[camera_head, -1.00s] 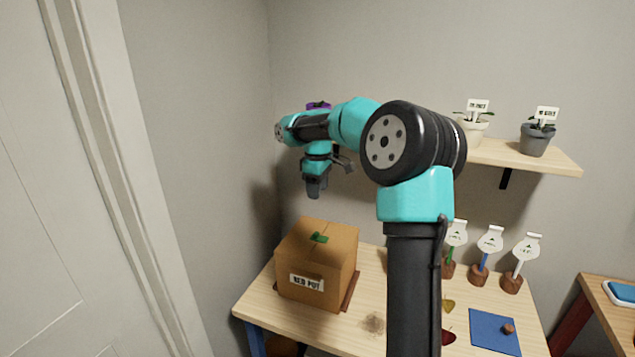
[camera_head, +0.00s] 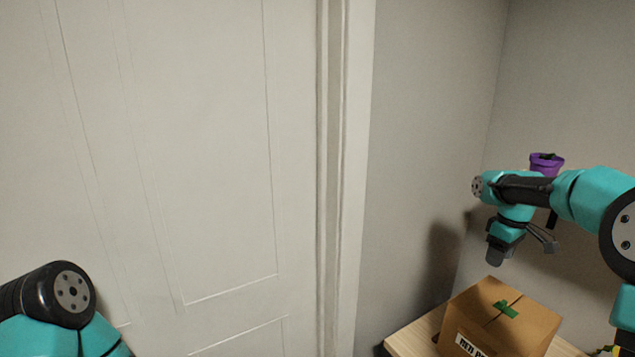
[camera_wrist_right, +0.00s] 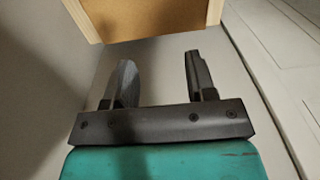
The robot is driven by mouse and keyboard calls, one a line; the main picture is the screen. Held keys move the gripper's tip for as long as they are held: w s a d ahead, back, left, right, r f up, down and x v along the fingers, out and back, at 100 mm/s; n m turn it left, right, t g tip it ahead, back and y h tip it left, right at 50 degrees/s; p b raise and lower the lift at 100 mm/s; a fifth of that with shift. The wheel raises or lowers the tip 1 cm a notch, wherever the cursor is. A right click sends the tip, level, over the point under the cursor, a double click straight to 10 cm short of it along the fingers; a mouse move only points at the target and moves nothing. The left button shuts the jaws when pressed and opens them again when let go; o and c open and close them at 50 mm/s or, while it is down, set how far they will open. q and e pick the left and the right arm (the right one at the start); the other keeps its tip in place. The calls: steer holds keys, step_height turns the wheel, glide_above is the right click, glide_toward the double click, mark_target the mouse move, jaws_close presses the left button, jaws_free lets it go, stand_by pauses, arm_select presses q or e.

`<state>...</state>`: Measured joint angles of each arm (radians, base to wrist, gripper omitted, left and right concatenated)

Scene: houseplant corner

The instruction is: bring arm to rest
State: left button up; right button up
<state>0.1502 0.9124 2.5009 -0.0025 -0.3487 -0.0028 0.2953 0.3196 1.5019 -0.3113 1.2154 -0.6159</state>
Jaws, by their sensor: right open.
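My right gripper (camera_head: 520,248) hangs in the air above and behind the cardboard box in the head view. Its two fingers stand apart with nothing between them in the right wrist view (camera_wrist_right: 158,80). My left arm shows only as a teal and black joint at the lower left of the head view; its gripper is out of frame.
A closed cardboard box (camera_head: 530,325) with green tape and a partly cut-off label sits on a wooden table (camera_head: 408,338). A purple pot (camera_head: 546,163) is behind my right arm. A white panelled door (camera_head: 200,150) fills the left. Open air lies between the arms.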

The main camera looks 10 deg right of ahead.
steer(key=w+a+f+y, duration=0.1)
steer(key=a+f, duration=0.6)
steer(key=f, duration=0.1)
steer(key=w+a+f, duration=0.2)
steer(key=a+f, duration=0.6)
steer(key=f, duration=0.1)
steer(key=w+a+f+y, duration=0.1)
steer(key=w+a+f, duration=0.1)
steer(key=a+f, duration=0.5)
steer(key=shift+a+f+t+y, duration=0.2)
steer(key=shift+f+t+y, duration=0.1)
steer(key=shift+f, duration=0.7)
steer(key=s+a+f+m, duration=0.3)
steer(key=s+a+f, duration=0.2)
steer(key=s+f, duration=0.3)
steer(key=s+a+f+m, duration=0.3)
steer(key=s+f, duration=0.6)
steer(key=s, duration=0.6)
steer(key=a, duration=0.2)
steer(key=shift+s+a+f+y, duration=0.3)
steer(key=shift+s+y, duration=0.1)
